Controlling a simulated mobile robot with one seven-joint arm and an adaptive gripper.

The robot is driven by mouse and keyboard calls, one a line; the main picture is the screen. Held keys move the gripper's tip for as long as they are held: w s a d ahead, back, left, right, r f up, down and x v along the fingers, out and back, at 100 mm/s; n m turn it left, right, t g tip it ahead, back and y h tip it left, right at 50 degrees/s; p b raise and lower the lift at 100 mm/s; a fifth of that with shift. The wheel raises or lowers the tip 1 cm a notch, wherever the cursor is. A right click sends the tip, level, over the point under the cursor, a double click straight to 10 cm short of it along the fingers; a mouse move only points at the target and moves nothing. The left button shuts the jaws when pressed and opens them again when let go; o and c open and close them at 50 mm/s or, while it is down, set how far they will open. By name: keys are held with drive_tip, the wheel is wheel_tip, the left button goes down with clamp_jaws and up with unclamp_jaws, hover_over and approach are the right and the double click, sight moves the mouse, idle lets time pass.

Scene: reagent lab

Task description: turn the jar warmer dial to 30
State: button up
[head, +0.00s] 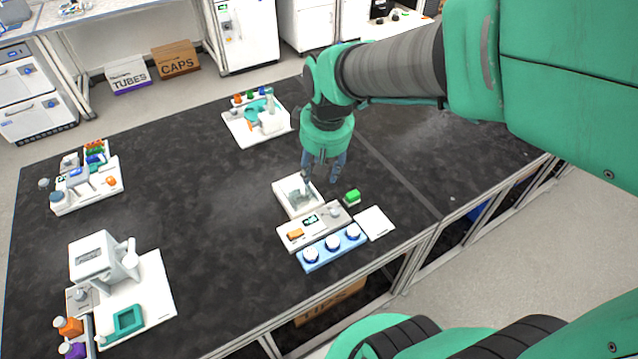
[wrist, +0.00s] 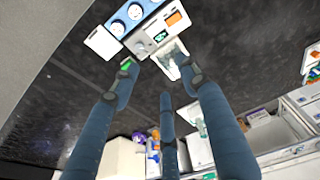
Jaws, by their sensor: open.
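A white unit (head: 313,227), which looks like the jar warmer, lies near the table's front edge. It has a small dark display with green figures (head: 310,219), an orange part (head: 295,234) and a round grey dial (head: 335,211) at its right. The unit also shows at the top of the wrist view (wrist: 150,35), with the dial (wrist: 141,47) beside the display. The dial's setting is too small to read. My gripper (head: 322,178) is open and empty, fingers pointing down, above and behind the unit, apart from the dial. Its spread fingers (wrist: 163,82) show in the wrist view.
A blue rack (head: 325,258) with white-topped jars stands along the unit's front. A white tray (head: 286,196) with a grey piece sits behind it.

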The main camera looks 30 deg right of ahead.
sight(335, 211)
drive_tip(key=w+d+f+g, duration=0.1)
drive_tip(key=w+d+f, duration=0.2)
drive_tip(key=f, duration=0.5)
drive_tip(key=w+d+f+n+g, duration=0.1)
drive_tip(key=w+d+f, duration=0.2)
drive_tip(key=d+f, duration=0.3)
wheel_tip(335, 211, down, 2)
drive_tip(key=shift+d+f+g, duration=0.1)
drive_tip(key=shift+d+g, duration=0.2)
drive_tip(key=shift+s, duration=0.1)
wheel_tip(335, 211, down, 14)
drive_tip(key=b, duration=0.2)
drive_tip(key=shift+r+b, duration=0.2)
drive_tip(key=shift+b, duration=0.1)
clamp_jaws()
